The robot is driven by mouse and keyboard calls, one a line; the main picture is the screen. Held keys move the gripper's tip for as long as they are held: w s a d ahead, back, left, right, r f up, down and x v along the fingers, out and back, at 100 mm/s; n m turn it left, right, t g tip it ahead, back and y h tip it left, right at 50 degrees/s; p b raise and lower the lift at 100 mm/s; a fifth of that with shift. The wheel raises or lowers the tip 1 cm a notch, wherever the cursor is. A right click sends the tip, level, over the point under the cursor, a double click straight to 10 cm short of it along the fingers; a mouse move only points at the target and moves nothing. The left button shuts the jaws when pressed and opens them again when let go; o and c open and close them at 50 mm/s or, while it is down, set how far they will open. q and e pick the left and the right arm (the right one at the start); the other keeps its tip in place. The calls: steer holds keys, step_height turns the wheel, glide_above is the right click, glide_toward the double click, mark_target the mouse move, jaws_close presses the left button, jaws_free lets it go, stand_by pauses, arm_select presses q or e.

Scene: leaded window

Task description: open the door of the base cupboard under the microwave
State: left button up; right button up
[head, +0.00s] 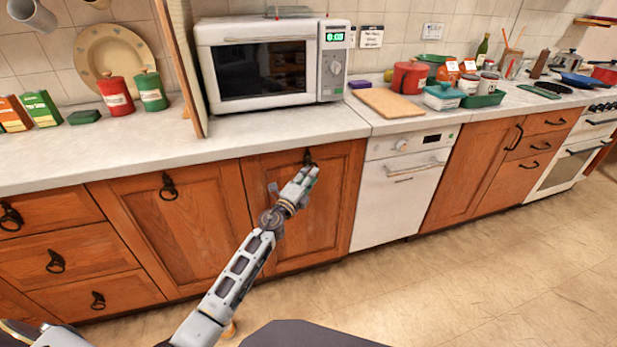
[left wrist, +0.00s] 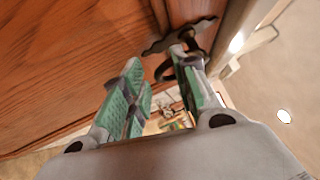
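The base cupboard door (head: 335,205) under the microwave (head: 265,70) is brown wood and looks closed. Its dark ring handle (head: 308,155) is near the top of the door. My left gripper (head: 305,174) is just below the handle, in front of the door. In the left wrist view, the gripper (left wrist: 157,65) is open, with a clear gap between its green-padded fingers. The dark handle (left wrist: 165,71) is at the tip of the right finger, its ring partly hidden by that finger. I cannot tell whether they touch. My right gripper is not in view.
A white dishwasher (head: 400,195) stands right of the door, and another wooden cupboard door (head: 185,235) is left of it. The pale worktop (head: 240,135) runs above. An open wooden wall-cupboard door (head: 185,70) stands left of the microwave. The floor (head: 500,270) is clear.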

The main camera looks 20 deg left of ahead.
arm_select(q)
steer(key=shift+c, duration=0.2)
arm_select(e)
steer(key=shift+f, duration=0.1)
arm_select(q)
jaws_close()
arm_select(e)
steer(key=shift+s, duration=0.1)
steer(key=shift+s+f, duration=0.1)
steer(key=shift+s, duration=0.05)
arm_select(q)
steer(key=shift+d, duration=0.1)
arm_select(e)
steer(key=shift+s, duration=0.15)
